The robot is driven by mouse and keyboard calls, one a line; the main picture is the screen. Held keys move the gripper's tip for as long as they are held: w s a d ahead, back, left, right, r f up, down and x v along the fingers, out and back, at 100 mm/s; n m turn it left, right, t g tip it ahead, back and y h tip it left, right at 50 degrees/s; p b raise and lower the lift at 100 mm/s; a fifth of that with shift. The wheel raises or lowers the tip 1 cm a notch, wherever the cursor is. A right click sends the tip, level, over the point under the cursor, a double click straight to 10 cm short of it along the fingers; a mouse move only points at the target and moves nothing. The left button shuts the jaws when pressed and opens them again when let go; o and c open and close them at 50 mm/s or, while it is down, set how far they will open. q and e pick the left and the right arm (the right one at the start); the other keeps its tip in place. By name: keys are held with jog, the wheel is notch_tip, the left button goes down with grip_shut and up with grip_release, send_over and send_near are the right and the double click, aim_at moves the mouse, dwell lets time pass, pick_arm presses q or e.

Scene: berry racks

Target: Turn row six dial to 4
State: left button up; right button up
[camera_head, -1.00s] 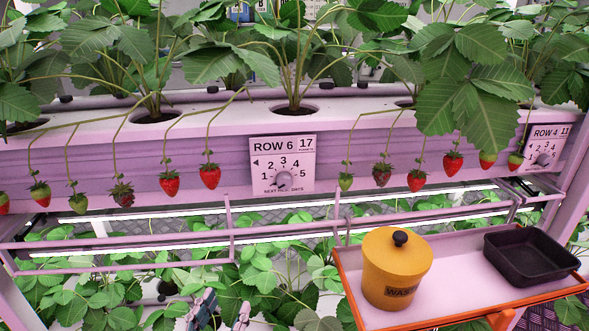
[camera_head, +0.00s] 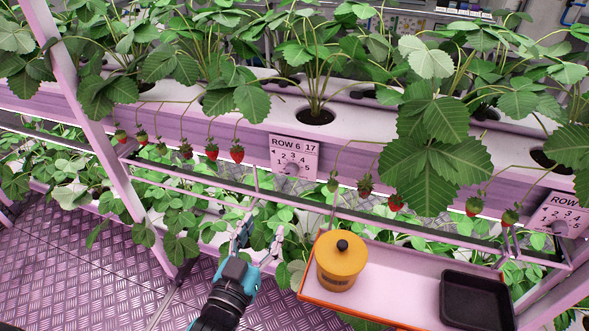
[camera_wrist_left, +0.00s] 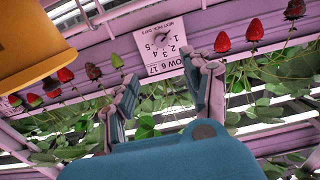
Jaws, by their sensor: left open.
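The ROW 6 card (camera_head: 307,148) hangs on the front of the pink planter rail, with 17 at its top right and numbers around a small grey dial (camera_head: 292,168). In the left wrist view the card (camera_wrist_left: 150,62) appears upside down, with its dial (camera_wrist_left: 161,37) beyond my fingers. I cannot read the dial's setting surely. My left gripper (camera_head: 258,238) is open and empty, below and a little left of the card, apart from it. Its two spread fingers also show in the left wrist view (camera_wrist_left: 168,88). My right gripper is not in view.
Strawberries (camera_head: 237,152) hang on both sides of the card. A pink rail (camera_head: 215,190) runs below the planter. A yellow lidded pot (camera_head: 341,264) and a black tray (camera_head: 476,301) stand on an orange-edged shelf (camera_head: 395,262) at right. A ROW 4 card (camera_head: 562,212) is farther right.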

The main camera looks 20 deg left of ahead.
aim_at(290, 173)
pick_arm(q)
jog(key=w, duration=0.8)
jog(key=w+p, duration=0.1)
jog(key=w, duration=0.8)
jog(key=shift+d, duration=0.2)
jog(key=shift+s, duration=0.1)
grip_shut()
